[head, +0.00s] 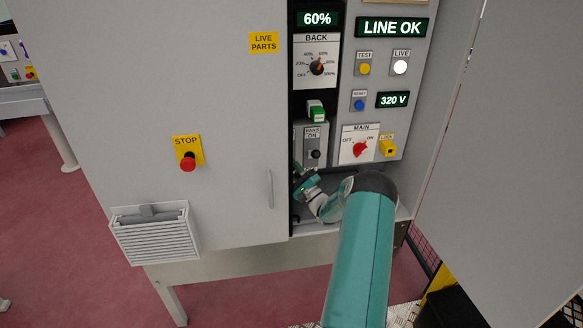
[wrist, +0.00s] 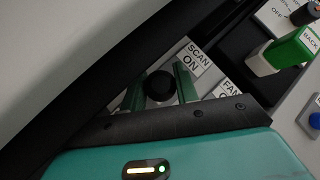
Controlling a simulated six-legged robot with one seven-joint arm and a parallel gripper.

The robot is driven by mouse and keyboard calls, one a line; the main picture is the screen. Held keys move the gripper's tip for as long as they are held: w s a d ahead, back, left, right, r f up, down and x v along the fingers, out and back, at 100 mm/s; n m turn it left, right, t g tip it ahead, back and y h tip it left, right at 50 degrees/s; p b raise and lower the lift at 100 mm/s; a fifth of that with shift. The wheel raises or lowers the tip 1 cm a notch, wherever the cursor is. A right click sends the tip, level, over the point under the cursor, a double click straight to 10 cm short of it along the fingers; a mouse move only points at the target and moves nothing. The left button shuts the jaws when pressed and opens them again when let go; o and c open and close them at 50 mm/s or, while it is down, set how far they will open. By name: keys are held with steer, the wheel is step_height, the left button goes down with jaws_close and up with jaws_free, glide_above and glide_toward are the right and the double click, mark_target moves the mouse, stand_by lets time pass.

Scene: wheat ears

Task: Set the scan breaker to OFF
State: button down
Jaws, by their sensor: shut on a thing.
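The scan breaker shows in the wrist view as a round black knob (wrist: 159,86) on a grey plate, beside a white label (wrist: 193,59) reading SCAN ON. My gripper (wrist: 160,88) has its two green fingers on either side of the knob and is shut on it. In the head view my gripper (head: 302,183) reaches into the open cabinet, low at the left edge of the opening. The scan breaker is hidden there behind the left door and my gripper.
The fans breaker (head: 314,154), labelled FANS ON, is close to my gripper. A green-and-white BACK block (head: 316,111) sits above it. The red MAIN switch (head: 360,149) and yellow LOCK (head: 387,148) are right. The grey left door (head: 230,150) borders my gripper closely.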

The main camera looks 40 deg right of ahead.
steer(key=n+t+y, duration=0.1)
steer(key=f+n, duration=0.1)
steer(key=shift+f+n+t+y, duration=0.25)
steer(key=shift+n+t+y, duration=0.05)
steer(key=shift+t+y, duration=0.1)
steer(key=shift+w+d+f+n+t+y, duration=0.1)
steer(key=shift+f+n+t+y, duration=0.1)
steer(key=shift+n+y, duration=0.4)
steer(key=shift+w+f+n+t+y, duration=0.1)
steer(key=shift+n+t+y, duration=0.1)
steer(key=shift+n+y, duration=0.4)
steer(key=shift+y, duration=0.3)
steer(key=c, duration=1.1)
jaws_free()
steer(key=shift+s, duration=0.1)
steer(key=v, duration=1.3)
steer(key=shift+s+f, duration=0.25)
